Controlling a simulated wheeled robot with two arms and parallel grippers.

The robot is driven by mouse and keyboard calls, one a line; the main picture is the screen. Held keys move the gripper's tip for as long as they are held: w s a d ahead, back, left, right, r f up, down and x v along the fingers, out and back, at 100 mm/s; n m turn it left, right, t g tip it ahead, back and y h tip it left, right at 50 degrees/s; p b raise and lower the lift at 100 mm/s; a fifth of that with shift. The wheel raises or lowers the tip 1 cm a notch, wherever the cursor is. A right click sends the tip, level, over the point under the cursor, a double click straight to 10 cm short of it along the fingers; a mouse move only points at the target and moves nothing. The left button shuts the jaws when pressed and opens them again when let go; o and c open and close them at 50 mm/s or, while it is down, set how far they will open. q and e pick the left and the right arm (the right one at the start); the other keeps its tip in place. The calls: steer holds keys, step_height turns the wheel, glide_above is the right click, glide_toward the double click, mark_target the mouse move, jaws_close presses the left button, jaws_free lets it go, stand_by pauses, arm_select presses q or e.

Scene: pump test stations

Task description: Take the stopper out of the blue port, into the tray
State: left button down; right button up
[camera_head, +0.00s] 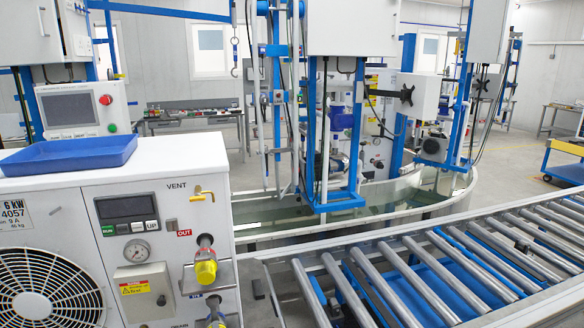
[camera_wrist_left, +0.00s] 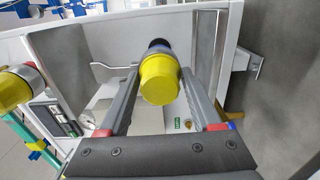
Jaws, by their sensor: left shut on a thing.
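My left gripper (camera_wrist_left: 161,88) shows in the left wrist view, with a finger on each side of a yellow stopper (camera_wrist_left: 160,80) and shut on it. No gripper shows in the head view. My right gripper is in neither view.
Another yellow stopper (camera_head: 205,272) sits on the red-marked OUT port, close to the left gripper; it also shows in the left wrist view (camera_wrist_left: 14,88). The white machine (camera_head: 158,270) has a yellow vent valve (camera_head: 203,193). A roller conveyor (camera_head: 440,265) runs at the right.

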arm_select(q)
steer(key=shift+s, duration=0.1)
steer(key=shift+s+d, duration=0.2)
steer(key=shift+s, duration=0.4)
steer(key=shift+s+d, duration=0.25)
steer(key=shift+s, duration=0.35)
steer(key=shift+s, duration=0.3)
steer(key=shift+v, duration=1.55)
